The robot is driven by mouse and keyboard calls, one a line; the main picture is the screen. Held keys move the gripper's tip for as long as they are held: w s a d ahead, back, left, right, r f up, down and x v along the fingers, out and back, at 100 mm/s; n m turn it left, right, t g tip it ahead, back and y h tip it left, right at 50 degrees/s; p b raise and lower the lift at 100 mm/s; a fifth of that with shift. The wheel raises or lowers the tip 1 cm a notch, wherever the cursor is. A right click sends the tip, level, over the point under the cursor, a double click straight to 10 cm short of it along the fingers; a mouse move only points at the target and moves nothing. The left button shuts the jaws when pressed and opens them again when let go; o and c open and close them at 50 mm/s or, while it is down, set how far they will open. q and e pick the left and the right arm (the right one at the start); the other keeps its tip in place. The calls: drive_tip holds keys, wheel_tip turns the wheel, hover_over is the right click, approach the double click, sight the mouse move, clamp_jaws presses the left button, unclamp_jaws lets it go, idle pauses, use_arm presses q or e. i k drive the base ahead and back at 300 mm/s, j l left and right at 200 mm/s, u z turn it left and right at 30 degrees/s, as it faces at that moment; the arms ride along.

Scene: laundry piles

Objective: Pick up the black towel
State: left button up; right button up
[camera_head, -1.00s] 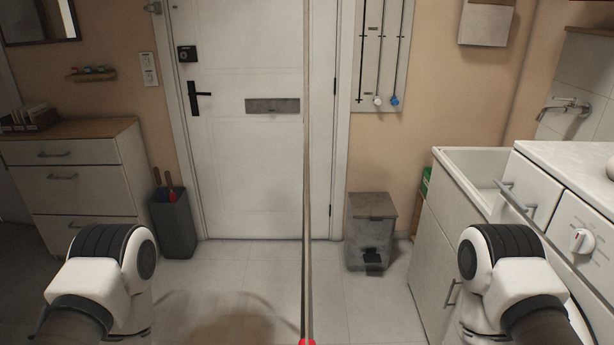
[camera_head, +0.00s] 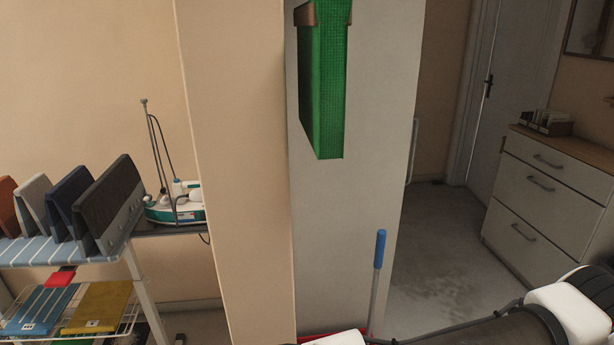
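A black folded piece (camera_head: 110,200), which looks like the black towel, stands like a tent at the left of the head view. It is the rightmost of a row on a blue-striped board (camera_head: 40,250). A navy one (camera_head: 70,200) stands left of it, then a light grey one and an orange-brown one cut by the picture's edge. Neither gripper is in view. Only a part of one of my arms shows at the bottom right, far from the black piece.
A teal and white iron-like appliance (camera_head: 175,205) stands right of the black piece. Below are a blue folded cloth (camera_head: 40,310) and a yellow one (camera_head: 97,306) on a wire shelf. A wall pillar (camera_head: 235,170) juts out. A green cloth (camera_head: 323,90) hangs beside it. A blue-handled tool (camera_head: 378,265) leans there.

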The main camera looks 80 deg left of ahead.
sight(102, 215)
drive_tip(key=k+u, duration=0.3)
drive_tip(key=k, duration=0.2)
drive_tip(key=k+j+u, duration=0.3)
drive_tip(key=k, duration=0.15)
drive_tip(key=k+j+u, duration=0.3)
drive_tip(key=k, duration=0.15)
drive_tip(key=l+u, duration=0.1)
drive_tip(key=u, duration=2)
drive_tip(key=i+j, duration=0.15)
drive_tip(key=j, duration=0.2)
drive_tip(key=i+j, duration=0.1)
drive_tip(key=j, duration=0.25)
